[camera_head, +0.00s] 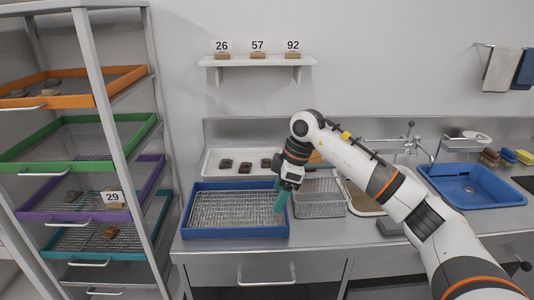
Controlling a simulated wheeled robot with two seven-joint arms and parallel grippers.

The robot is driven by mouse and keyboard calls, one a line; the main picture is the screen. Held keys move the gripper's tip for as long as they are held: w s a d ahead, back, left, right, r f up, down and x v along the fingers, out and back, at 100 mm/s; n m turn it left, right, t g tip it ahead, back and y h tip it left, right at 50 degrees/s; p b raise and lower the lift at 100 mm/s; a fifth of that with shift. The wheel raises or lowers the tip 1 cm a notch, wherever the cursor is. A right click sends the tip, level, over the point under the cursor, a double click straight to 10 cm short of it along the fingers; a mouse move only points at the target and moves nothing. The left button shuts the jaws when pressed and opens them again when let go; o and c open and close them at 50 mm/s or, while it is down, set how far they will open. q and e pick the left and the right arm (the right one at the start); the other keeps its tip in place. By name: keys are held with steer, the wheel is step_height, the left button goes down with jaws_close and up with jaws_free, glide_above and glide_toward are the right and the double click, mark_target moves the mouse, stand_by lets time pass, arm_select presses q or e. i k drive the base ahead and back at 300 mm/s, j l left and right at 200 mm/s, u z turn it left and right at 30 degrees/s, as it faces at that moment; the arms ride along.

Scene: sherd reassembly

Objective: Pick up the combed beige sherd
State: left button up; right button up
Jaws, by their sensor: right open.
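My right gripper (281,197), with teal fingers, points down at the right end of the blue mesh tray (187,213) on the steel counter. It is open, and I see nothing between its fingers. I cannot pick out a combed beige sherd for certain; surface patterns are too small to tell. Dark brown sherds (245,167) lie in the white tray (212,156) behind the blue one. An orange-tan piece (315,157) shows partly behind my right arm. My left gripper is not in view.
A wire basket (322,200) stands right of the blue tray, near my arm. Further right is a blue basin (470,187). A rack at left holds an orange tray (120,86), green tray (30,158) and others, some with sherds. A wall shelf (258,62) carries number cards.

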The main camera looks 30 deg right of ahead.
mark_target(266, 162)
steer(key=i+l, duration=0.9)
steer(key=i, duration=0.15)
